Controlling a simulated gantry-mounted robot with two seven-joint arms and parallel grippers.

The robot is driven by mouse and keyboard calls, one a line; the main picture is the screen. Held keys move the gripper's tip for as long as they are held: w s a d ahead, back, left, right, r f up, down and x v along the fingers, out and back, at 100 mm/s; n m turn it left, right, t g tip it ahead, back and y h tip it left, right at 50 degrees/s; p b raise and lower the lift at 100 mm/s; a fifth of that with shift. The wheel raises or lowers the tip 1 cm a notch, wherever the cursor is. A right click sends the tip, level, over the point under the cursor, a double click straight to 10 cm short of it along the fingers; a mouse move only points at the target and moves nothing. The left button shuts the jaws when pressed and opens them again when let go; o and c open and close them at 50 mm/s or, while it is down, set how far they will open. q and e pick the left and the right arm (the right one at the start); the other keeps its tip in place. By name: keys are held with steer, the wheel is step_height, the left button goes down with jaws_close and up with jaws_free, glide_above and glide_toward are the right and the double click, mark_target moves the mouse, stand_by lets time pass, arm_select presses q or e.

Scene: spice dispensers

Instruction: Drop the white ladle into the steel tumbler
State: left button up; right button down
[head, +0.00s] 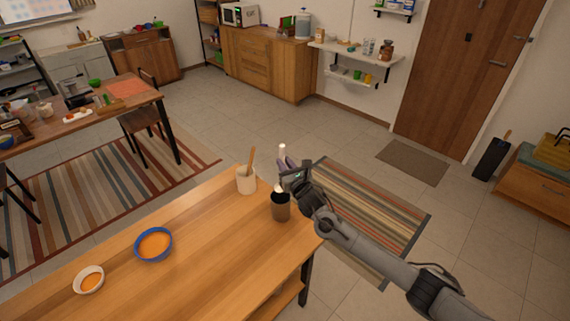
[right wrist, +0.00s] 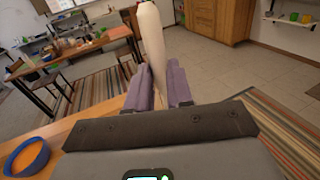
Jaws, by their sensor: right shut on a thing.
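My right gripper (head: 284,172) is shut on the white ladle (head: 282,150), with the pale handle sticking up above the fingers. In the right wrist view the ladle (right wrist: 151,45) stands upright between the purple fingers of the gripper (right wrist: 158,85). The dark steel tumbler (head: 281,207) stands upright near the table's right end. The ladle's lower end (head: 279,188) shows just above the tumbler's mouth; whether it is inside the rim I cannot tell. My left gripper is not in view.
A cream crock (head: 246,181) with a wooden utensil (head: 251,160) stands left of the tumbler. The table between bowls and crock is clear.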

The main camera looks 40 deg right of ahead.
steer(key=shift+f+b, duration=1.5)
steer(key=shift+f, duration=0.7)
steer(key=b, duration=0.5)
glide_above(281, 206)
steer(key=w+d, duration=0.1)
steer(key=d, duration=0.2)
steer(key=shift+f, duration=3.3)
steer(key=shift+w+f+b, duration=0.15)
steer(key=shift+f+b, duration=0.3)
steer(key=shift+f, duration=0.3)
steer(key=c, duration=0.9)
jaws_free()
steer(key=shift+c, duration=0.2)
